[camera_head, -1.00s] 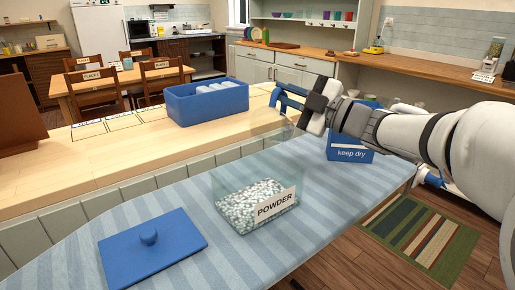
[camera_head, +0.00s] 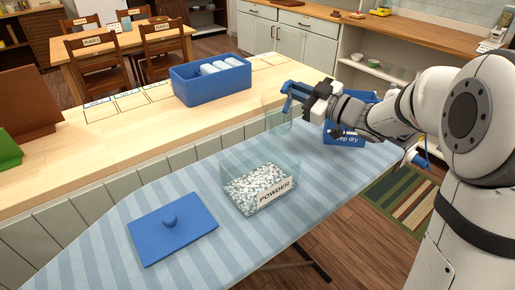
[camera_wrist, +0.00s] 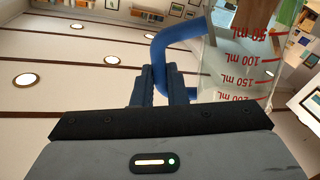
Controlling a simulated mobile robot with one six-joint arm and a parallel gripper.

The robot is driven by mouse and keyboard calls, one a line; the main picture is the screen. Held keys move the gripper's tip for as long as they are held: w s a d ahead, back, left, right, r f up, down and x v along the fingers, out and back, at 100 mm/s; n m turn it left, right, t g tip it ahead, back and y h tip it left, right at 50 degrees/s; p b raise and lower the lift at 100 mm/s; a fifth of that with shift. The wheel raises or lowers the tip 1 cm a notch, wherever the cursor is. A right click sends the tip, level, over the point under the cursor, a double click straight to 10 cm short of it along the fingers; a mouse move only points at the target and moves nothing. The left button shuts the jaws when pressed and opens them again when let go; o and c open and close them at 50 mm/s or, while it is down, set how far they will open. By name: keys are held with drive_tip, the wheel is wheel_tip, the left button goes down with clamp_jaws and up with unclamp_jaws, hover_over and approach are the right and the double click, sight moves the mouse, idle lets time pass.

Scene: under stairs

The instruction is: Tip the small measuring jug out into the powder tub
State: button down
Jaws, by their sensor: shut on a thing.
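The powder tub (camera_head: 232,206) is a clear open box with pale grains in its bottom and a POWDER label, standing on the striped ironing board. A blue lid (camera_head: 185,233) with a round knob lies left of it. My gripper (camera_head: 291,92) is shut on the blue handle of the small measuring jug (camera_head: 277,117), above and behind the tub in the picture. The jug is faint and see-through there. In the wrist view my gripper (camera_wrist: 161,85) grips the handle beside the clear jug (camera_wrist: 232,62) with red mL marks. I cannot tell its contents or exact tilt.
A blue keep dry box (camera_head: 343,133) stands at the board's far right end. Behind the board, a wooden counter (camera_head: 150,125) carries a blue crate (camera_head: 211,82) with white rolled items. The striped board (camera_head: 110,265) is bare around the tub and lid.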

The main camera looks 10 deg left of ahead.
drive_tip(key=w+d+f+m+p, duration=0.1)
drive_tip(key=w+f+m+p, duration=0.2)
drive_tip(key=w+m+p, duration=0.1)
drive_tip(key=shift+h, duration=0.3)
drive_tip(key=r+p, duration=0.1)
drive_tip(key=r, duration=0.1)
drive_tip(key=s+r+p, duration=0.1)
drive_tip(key=r+p, duration=0.1)
idle(0.4)
